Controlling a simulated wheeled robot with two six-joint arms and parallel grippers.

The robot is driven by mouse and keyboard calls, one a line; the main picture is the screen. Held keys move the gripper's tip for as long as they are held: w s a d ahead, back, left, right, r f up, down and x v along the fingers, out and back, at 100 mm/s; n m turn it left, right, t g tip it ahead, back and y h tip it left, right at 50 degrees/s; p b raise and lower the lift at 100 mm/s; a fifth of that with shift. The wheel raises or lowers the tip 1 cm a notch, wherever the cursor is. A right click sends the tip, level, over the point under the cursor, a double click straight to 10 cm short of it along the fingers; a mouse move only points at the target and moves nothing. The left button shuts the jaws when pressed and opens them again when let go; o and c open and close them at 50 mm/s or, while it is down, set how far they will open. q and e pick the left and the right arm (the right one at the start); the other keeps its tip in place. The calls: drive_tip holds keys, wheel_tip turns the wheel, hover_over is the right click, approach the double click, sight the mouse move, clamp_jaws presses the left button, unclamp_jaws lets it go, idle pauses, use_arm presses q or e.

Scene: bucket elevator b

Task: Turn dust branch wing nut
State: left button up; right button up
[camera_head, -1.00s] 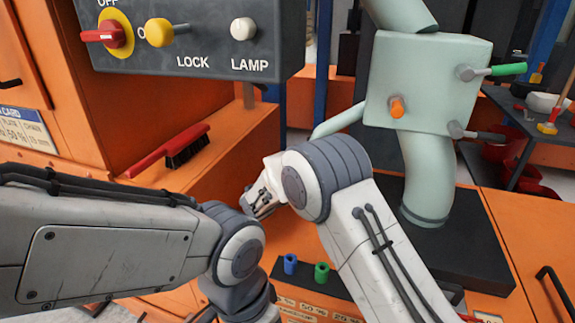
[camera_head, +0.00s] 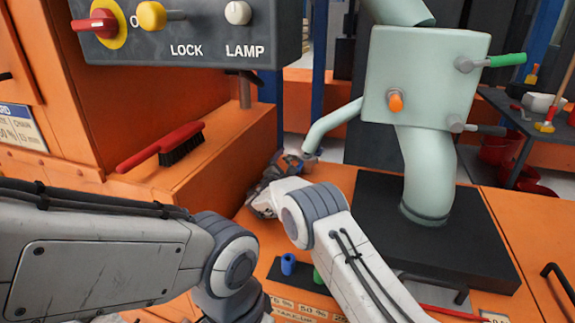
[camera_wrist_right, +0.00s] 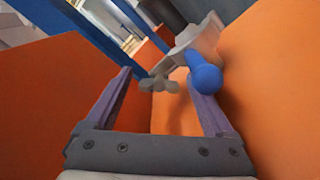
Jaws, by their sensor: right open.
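The pale green dust branch pipe (camera_head: 332,122) slopes down to the left from the green housing. In the right wrist view, a grey wing nut (camera_wrist_right: 158,85) shows beside a blue round-ended knob (camera_wrist_right: 205,77) on the pale pipe end (camera_wrist_right: 205,42). My right gripper (camera_wrist_right: 157,82) is open, with one finger to each side of the wing nut; I cannot tell whether either touches it. In the head view my right gripper (camera_head: 287,165) is small and partly hidden, close to the lower end of the pipe. My left arm shows, but its gripper is out of view.
The green housing (camera_head: 425,75) carries an orange knob (camera_head: 396,102) and a green-handled lever (camera_head: 505,61). A red brush (camera_head: 165,148) lies on the orange ledge at left. The switch panel (camera_head: 200,28) hangs above. Blue (camera_head: 288,263) and green pegs stand in front.

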drive_tip(key=shift+w, duration=0.15)
drive_tip(key=shift+c, duration=0.3)
drive_tip(key=c, duration=1.3)
